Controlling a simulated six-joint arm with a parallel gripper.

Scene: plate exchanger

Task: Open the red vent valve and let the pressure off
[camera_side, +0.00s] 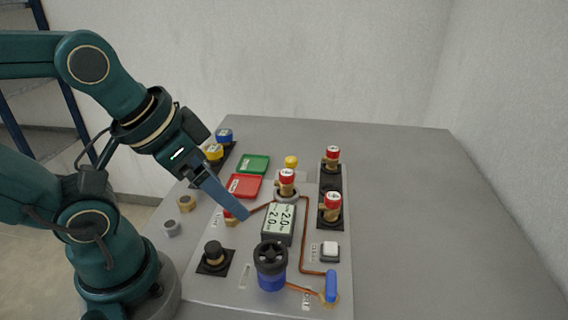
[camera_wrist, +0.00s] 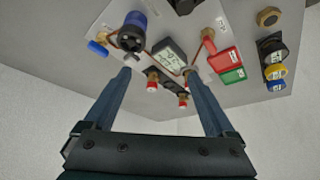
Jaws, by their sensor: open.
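A small red-handled valve on a brass body (camera_side: 230,221), which looks like the red vent valve, sits at the left of the panel, partly hidden by my gripper. In the wrist view the red handle (camera_wrist: 209,46) shows beside the red tray, outside the right finger. My gripper (camera_side: 243,214) points down over the panel in the side view, just beside this valve; contact cannot be told. In the wrist view my gripper (camera_wrist: 158,76) has its fingers wide apart with nothing between the tips. A gauge display (camera_side: 278,223) reads 2.0 on both lines.
Red-capped brass fittings (camera_side: 332,206) stand to the right and centre. A black handwheel on a blue body (camera_side: 270,263), a blue lever (camera_side: 331,286), a black knob (camera_side: 213,254) and a white button (camera_side: 330,250) are nearer. Red (camera_side: 244,186) and green (camera_side: 253,164) trays lie behind. The table's right side is clear.

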